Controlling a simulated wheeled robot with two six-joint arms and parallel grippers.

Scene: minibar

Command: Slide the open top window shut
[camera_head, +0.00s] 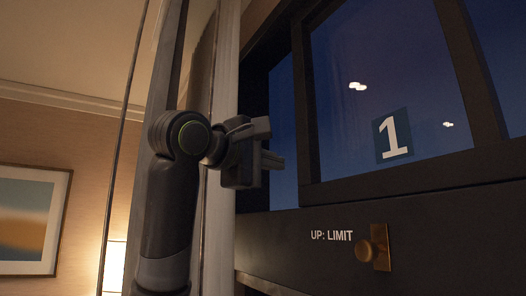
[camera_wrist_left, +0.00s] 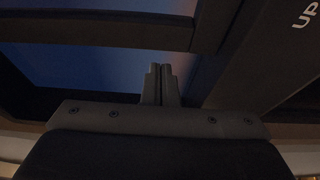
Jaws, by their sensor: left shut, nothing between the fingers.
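The top window (camera_head: 345,120) has a dark-framed pane marked with a white "1" on a dark square, in the middle and right of the head view. A narrow dark-blue strip lies left of its sash edge; I cannot tell if glass covers it. My left gripper (camera_head: 277,162) is in front of this strip, its fingers pointing right toward the sash edge. In the left wrist view, the left gripper's fingertips (camera_wrist_left: 160,70) are together and empty, just below a dark frame bar (camera_wrist_left: 100,28). Contact with the frame cannot be told. My right gripper is not in view.
Below the window is a dark rail with the label "UP: LIMIT" (camera_head: 332,236) and a brass knob (camera_head: 370,250) on a plate. A framed picture (camera_head: 30,220) is on the left wall.

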